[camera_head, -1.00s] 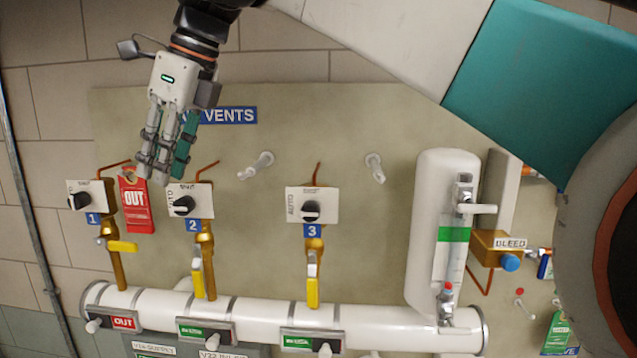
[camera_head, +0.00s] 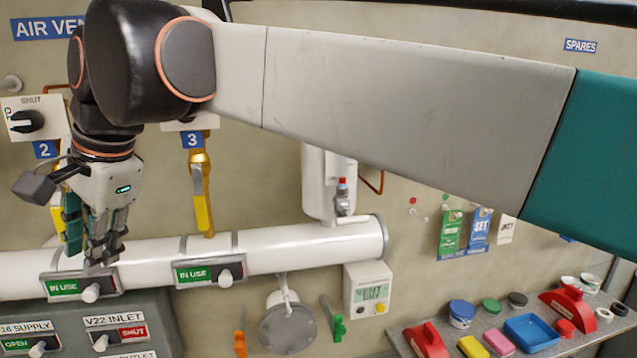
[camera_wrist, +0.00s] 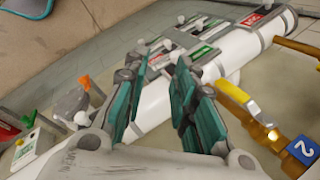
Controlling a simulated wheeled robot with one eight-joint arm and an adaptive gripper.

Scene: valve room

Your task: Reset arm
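My gripper (camera_head: 104,250) hangs fingers down at the left of the head view, in front of the white pipe (camera_head: 300,249) and close to the left IN USE slider (camera_head: 62,288). I cannot tell whether it touches the pipe. In the wrist view my gripper (camera_wrist: 158,72) has its two teal-padded sides apart with nothing held between them. The white pipe (camera_wrist: 225,52) shows beyond the fingers. The yellow lever (camera_wrist: 240,97) of valve 2 is just to their right. My arm spans the top of the head view and hides part of the wall.
Valve 3's yellow lever (camera_head: 202,212) hangs right of my gripper. A second IN USE slider (camera_head: 209,273) sits on the pipe. Lower left is a panel (camera_head: 160,320) with V22 INLET marked SHUT. A shelf (camera_head: 400,341) with red, blue and yellow items is lower right. Tags (camera_head: 451,235) hang above it.

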